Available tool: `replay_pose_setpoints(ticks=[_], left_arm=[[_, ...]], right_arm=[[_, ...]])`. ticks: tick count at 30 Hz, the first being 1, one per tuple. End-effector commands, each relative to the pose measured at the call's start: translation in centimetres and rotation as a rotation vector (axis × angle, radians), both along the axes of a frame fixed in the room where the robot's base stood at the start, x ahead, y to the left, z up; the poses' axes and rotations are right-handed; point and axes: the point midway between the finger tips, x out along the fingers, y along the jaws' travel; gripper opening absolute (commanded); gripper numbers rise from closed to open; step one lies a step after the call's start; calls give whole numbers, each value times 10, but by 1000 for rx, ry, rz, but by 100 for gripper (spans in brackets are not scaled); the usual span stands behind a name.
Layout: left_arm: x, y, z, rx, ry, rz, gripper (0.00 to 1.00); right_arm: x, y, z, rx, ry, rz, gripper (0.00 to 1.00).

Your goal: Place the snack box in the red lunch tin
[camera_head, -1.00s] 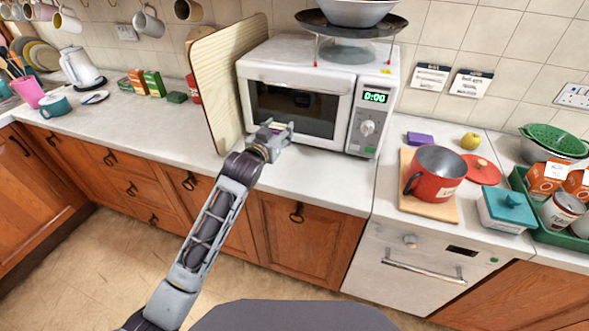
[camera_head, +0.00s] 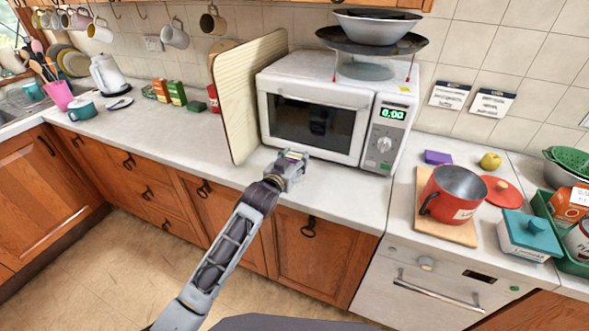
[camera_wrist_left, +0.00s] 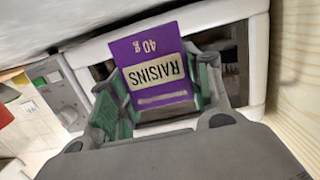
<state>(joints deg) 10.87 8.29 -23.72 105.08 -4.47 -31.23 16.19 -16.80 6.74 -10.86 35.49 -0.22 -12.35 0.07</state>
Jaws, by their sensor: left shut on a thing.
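My left gripper (camera_head: 293,160) is shut on a small purple snack box, labelled RAISINS 40 g (camera_wrist_left: 155,72). It holds the box just in front of the microwave's lower front. In the left wrist view the box sits between the green-padded fingers (camera_wrist_left: 155,100); its lower end is hidden by the gripper. A red, open, round container with a side handle and pale label (camera_head: 445,200), apparently the lunch tin, stands on a wooden board to the right. I see into its grey inside from above. My right gripper is not in view.
A microwave (camera_head: 318,125) stands behind my gripper, with a tall ribbed board (camera_head: 240,95) at its left. Near the red container are a red lid (camera_head: 503,192), a purple block (camera_head: 438,157), a yellow fruit (camera_head: 490,161) and a teal-lidded box (camera_head: 528,237).

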Motion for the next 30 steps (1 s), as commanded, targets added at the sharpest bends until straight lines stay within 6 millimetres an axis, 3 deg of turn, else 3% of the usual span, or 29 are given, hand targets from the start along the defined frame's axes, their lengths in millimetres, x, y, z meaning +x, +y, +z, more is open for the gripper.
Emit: replay_pose_setpoints(ticks=[12, 19, 26, 27, 30], left_arm=[[0, 0, -36, -1, 1, 0, 27], [0, 0, -37, 0, 0, 0, 27], [0, 0, -40, 0, 1, 0, 27], [0, 0, -40, 0, 1, 0, 51], [0, 0, -40, 0, 1, 0, 64]], right_arm=[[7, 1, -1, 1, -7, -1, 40], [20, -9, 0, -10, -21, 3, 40], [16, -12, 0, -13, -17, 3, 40], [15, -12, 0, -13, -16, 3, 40], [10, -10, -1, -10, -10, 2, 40]])
